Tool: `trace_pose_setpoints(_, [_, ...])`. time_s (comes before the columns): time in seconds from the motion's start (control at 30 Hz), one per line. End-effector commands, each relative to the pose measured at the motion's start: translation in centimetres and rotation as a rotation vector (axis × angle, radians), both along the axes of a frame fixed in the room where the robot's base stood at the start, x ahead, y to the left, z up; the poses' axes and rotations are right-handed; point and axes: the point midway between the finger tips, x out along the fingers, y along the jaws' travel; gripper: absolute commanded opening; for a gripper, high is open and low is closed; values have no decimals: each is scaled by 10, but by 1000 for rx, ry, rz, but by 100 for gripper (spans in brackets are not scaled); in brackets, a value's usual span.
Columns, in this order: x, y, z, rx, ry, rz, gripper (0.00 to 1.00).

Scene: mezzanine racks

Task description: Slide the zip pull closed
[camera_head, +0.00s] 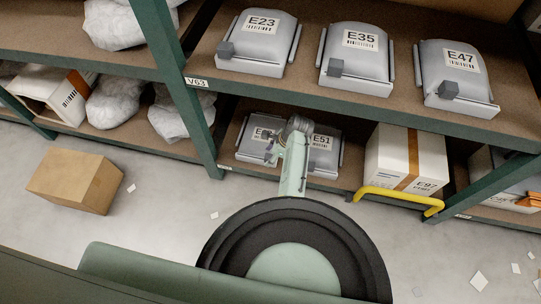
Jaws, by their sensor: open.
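Several grey cases with white barcode labels stand on the racks, and the upper ones carry a small dark block that looks like a zip pull. On the upper shelf these are the E23 case (258,50), the E35 case (356,62) and the E47 case (458,80). Their dark blocks (225,50) sit at the lower left of each front. On the lower shelf are a case with a partly covered label (254,150) and the E51 case (322,158). My gripper (271,157) is open in front of the lower left case. It hides part of that case, and any pull there is unclear.
A yellow guard rail (400,195) stands at the rack front, right of my arm, before the white E97 box (405,158). A green upright (190,95) is at left. A brown carton (76,180) and paper scraps lie on the open floor.

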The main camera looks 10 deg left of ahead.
Motion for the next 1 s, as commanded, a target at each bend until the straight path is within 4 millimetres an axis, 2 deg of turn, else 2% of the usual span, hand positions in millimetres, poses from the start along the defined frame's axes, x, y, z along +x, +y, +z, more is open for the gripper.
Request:
trace_pose_setpoints(0.3, [0,-25,60,0,-4,-3,47])
trace_pose_setpoints(0.5, [-1,-38,91,0,-1,-2,47])
trace_pose_setpoints(0.7, [-2,-43,103,0,0,-1,47])
trace_pose_setpoints(1.0, [-2,-43,103,0,0,-1,47])
